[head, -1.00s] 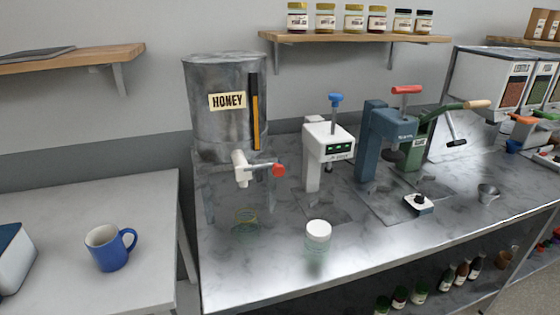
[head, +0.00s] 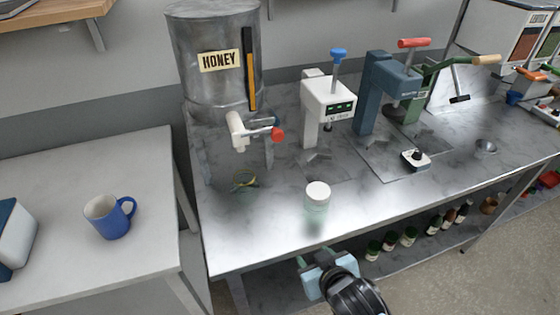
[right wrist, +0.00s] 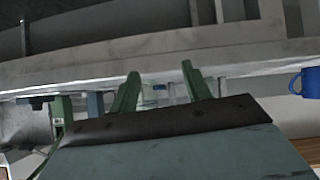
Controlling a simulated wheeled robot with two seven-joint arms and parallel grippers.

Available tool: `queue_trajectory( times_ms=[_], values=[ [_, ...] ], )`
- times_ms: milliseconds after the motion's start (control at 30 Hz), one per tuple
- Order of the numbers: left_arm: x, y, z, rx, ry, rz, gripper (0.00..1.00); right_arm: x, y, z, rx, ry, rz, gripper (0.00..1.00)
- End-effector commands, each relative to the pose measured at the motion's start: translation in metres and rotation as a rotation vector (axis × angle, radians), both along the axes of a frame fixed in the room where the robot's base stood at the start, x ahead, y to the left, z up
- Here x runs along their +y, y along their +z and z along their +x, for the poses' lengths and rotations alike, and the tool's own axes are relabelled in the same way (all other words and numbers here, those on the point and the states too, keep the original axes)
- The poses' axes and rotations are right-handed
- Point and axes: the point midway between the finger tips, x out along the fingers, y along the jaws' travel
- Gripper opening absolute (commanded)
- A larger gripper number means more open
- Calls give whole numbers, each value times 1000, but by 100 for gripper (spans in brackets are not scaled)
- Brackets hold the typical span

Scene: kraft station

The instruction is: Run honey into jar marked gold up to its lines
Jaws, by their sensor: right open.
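The steel honey tank (head: 212,75), labelled HONEY, stands at the back left of the steel counter. Its white tap (head: 236,130) has a lever with a red knob (head: 277,134). A second jar with a white lid (head: 317,192) stands nearer the counter's front edge. My right gripper (head: 313,259) is open and empty in front of the counter edge, apart from both jars. Its green fingers (right wrist: 160,82) show spread in the right wrist view. My left gripper is out of view.
A white press with a blue knob (head: 328,95) and a blue press with a red handle (head: 375,95) stand right of the tank. A small black-knobbed device (head: 415,159) sits before them. A blue mug (head: 110,217) is on the left table. Bottles fill the lower shelf.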

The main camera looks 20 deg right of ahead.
Motion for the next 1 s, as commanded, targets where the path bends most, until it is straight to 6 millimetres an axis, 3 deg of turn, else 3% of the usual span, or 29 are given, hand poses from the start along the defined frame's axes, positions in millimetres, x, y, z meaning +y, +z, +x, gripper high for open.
queue_trajectory(
  times_ms=[33, 100, 200, 300, 400, 567, 1000],
  values=[
    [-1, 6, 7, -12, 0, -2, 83, 3, 42, 10, -96, -12, 15, 48],
    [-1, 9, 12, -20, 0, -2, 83, 10, 100, 27, -275, -18, 43, 48],
    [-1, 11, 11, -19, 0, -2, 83, 19, 163, 36, -479, -13, 78, 48],
    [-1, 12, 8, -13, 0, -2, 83, 24, 202, 38, -600, -4, 100, 48],
    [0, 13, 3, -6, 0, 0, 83, 26, 218, 40, -652, 2, 109, 48],
    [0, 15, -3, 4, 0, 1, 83, 27, 221, 56, -661, 5, 110, 48],
    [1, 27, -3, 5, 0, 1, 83, 30, 221, 139, -658, 6, 109, 48]
  ],
)
